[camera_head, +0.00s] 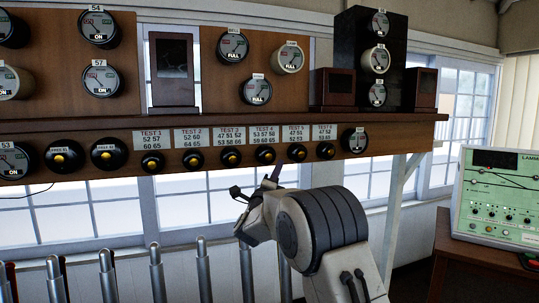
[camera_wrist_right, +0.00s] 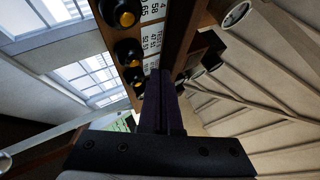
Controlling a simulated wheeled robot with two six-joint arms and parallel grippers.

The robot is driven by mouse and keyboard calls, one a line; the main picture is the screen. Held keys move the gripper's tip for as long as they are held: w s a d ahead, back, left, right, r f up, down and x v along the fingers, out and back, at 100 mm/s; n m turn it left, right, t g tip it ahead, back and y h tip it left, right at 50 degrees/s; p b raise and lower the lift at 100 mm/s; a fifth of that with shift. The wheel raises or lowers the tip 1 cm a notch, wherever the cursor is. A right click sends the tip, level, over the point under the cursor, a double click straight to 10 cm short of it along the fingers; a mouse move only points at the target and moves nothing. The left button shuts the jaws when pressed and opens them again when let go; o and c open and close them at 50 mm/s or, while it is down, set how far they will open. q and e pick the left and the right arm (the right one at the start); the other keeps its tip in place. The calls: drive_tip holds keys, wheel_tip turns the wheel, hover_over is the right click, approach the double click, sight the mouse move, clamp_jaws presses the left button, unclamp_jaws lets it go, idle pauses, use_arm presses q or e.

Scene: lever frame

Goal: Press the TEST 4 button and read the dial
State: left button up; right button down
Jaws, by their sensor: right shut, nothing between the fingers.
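The TEST 4 button (camera_head: 265,154) is a black round knob with a yellow centre, under its white label (camera_head: 264,134) on the wooden shelf front. My right gripper (camera_head: 274,172) is shut and empty, its dark fingers pointing up just below the TEST 4 and TEST 5 buttons; I cannot tell whether it touches either. In the right wrist view the shut fingers (camera_wrist_right: 161,75) lie beside a row of yellow-centred buttons (camera_wrist_right: 128,52), whose sideways labels are hard to read. A dial (camera_head: 354,140) sits at the row's right end; its needle is too small to read. My left gripper is not in view.
Neighbouring buttons TEST 3 (camera_head: 231,156) and TEST 5 (camera_head: 297,152) sit close on either side. More dials (camera_head: 233,47) hang on the panels above the shelf (camera_head: 220,122). Several metal levers (camera_head: 156,270) stand below. A green control panel (camera_head: 497,195) rests on a table at right.

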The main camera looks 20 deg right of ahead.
sight(269, 161)
drive_tip(key=shift+s+d+r+m, duration=0.1)
drive_tip(key=shift+d+m, duration=0.15)
drive_tip(key=shift+m, duration=0.05)
drive_tip(key=shift+w+a+p, duration=0.2)
drive_tip(key=shift+w+p, duration=3.05)
drive_tip(key=shift+w, duration=1.2)
drive_tip(key=shift+w, duration=0.1)
drive_tip(key=shift+w+b, duration=0.3)
drive_tip(key=shift+b, duration=0.1)
